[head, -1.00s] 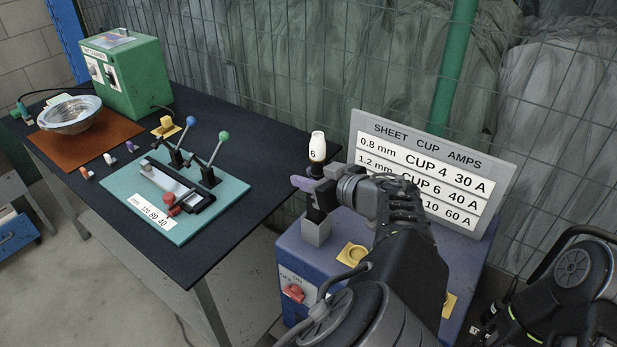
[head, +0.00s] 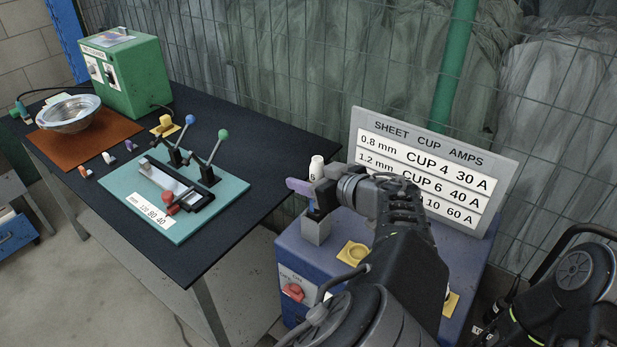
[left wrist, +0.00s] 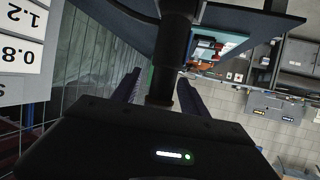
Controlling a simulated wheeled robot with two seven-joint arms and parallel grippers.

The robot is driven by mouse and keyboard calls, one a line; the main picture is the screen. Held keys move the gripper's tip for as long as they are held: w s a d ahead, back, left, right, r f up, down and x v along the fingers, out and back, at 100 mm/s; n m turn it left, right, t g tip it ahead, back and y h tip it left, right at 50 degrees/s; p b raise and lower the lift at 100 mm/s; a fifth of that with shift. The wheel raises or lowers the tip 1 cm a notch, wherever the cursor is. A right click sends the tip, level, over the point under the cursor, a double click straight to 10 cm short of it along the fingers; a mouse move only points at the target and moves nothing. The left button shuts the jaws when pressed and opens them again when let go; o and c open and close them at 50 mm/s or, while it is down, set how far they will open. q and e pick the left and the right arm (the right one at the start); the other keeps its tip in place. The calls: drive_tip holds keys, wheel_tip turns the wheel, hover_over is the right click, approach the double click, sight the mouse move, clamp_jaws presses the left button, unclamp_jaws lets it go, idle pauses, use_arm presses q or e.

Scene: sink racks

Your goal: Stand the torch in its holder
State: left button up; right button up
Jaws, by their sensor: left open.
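The torch, with a white cup (head: 317,166) on top and a dark body, stands upright over the grey square holder (head: 316,231) on the blue welder box. Its lower end appears to be inside the holder, but the seating depth is hidden. My left gripper (head: 311,192) is open around the torch body, just above the holder. In the left wrist view the torch's black shaft (left wrist: 174,55) runs between the two spread fingers of my left gripper (left wrist: 160,92). My right gripper is out of view.
A sign board (head: 430,172) stands behind my left arm on the welder box. The dark bench (head: 265,170) at left carries a teal lever tool (head: 215,205).

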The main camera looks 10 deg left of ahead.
use_arm(q)
drive_tip(key=r+v, duration=0.1)
drive_tip(key=v, duration=1.1)
drive_tip(key=shift+b, duration=0.35)
drive_tip(key=shift+r, duration=0.15)
